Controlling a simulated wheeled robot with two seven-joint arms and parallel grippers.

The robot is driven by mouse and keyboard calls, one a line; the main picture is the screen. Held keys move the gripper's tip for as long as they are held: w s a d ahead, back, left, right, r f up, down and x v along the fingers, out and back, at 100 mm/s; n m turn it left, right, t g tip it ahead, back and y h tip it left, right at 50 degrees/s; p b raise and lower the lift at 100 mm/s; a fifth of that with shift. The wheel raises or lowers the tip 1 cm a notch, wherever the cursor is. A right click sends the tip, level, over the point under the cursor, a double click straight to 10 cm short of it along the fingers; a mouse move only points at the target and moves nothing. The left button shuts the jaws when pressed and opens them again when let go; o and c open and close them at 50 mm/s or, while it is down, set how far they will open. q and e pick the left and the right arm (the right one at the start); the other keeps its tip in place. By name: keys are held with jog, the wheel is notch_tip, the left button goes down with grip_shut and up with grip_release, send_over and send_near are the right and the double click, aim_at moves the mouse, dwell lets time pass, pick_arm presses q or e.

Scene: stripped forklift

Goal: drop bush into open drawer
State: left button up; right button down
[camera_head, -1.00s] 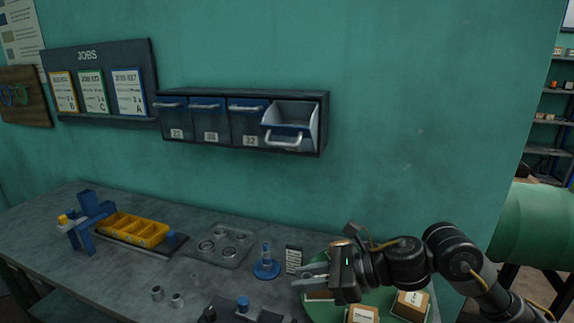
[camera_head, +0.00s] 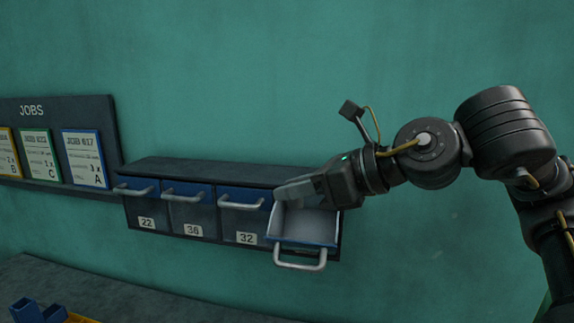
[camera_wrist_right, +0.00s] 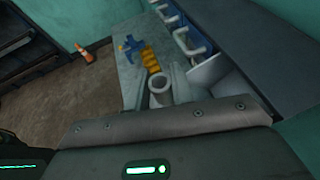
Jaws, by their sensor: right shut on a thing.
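The open drawer (camera_head: 308,226) is the rightmost one in the wall cabinet, pulled out with its pale inside showing and its handle low in front. My right gripper (camera_head: 284,190) is above the drawer's upper left part, reaching in from the right. In the right wrist view, the bush (camera_wrist_right: 160,84), a small grey hollow cylinder, is between the fingers, which are shut on it. In the head view the bush is hidden by the gripper. The open drawer also shows in the wrist view (camera_wrist_right: 207,72), just right of the bush. My left gripper is out of view.
Three closed drawers labelled 22, 36 and 32 (camera_head: 246,238) sit left of the open one, handles sticking out. The cabinet top (camera_head: 200,170) lies behind the gripper. A jobs board (camera_head: 60,108) hangs at left. The bench (camera_head: 90,290) is below, with a yellow bin (camera_wrist_right: 150,58).

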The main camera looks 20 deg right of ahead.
jog(key=shift+d+r, duration=0.2)
jog(key=shift+r, duration=0.2)
jog(key=shift+w+d+f, duration=0.2)
jog(key=shift+d+f, duration=0.1)
jog(key=shift+w+d+f+b, duration=0.55)
jog(key=shift+w+d+f, duration=0.1)
jog(key=shift+w, duration=0.25)
jog(key=shift+w+d+f+b, duration=0.5)
jog(key=shift+w+d+f, duration=0.1)
jog(key=shift+w, duration=0.25)
jog(key=c, duration=1.1)
grip_release()
